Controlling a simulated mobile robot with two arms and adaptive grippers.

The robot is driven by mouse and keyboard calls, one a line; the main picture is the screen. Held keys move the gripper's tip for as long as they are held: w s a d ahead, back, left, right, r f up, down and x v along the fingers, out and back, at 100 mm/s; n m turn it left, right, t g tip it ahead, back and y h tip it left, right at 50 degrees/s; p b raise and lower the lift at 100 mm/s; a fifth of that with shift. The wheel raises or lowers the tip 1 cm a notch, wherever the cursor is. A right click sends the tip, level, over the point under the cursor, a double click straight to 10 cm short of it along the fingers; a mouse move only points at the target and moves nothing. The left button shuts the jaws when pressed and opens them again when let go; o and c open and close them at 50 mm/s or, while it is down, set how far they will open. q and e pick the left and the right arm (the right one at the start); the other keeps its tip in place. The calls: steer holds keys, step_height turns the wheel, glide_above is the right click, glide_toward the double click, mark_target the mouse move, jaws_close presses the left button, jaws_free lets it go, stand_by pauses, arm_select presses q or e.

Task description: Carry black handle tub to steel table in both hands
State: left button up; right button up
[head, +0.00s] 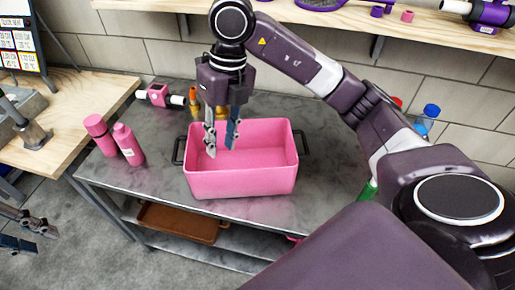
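The pink tub (240,184) with black handles sits upright on a grey metal-looking table (150,200). One black handle (178,150) sticks out at its left end and another (301,142) at its right end. The tub looks empty. My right gripper (221,150) points down over the tub with its fingers apart; nothing is between them. I cannot tell whether the tips reach below the rim. It is away from both handles. My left gripper (28,238) is at the left edge, partly cut off, fingers apart and empty, well left of the table.
Two pink bottles (128,145) stand left of the tub. A pink and white part (162,95) and orange-topped items (194,101) are behind it. A blue-capped bottle (427,118) is at the right. A brown tray (182,222) lies on the lower shelf. A wooden bench (75,110) is at the left.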

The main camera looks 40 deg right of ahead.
arm_select(q)
steer(key=shift+s+a, duration=0.45)
steer(key=shift+s, duration=0.2)
arm_select(e)
step_height(320, 180, up, 12)
steer(key=d, duration=0.2)
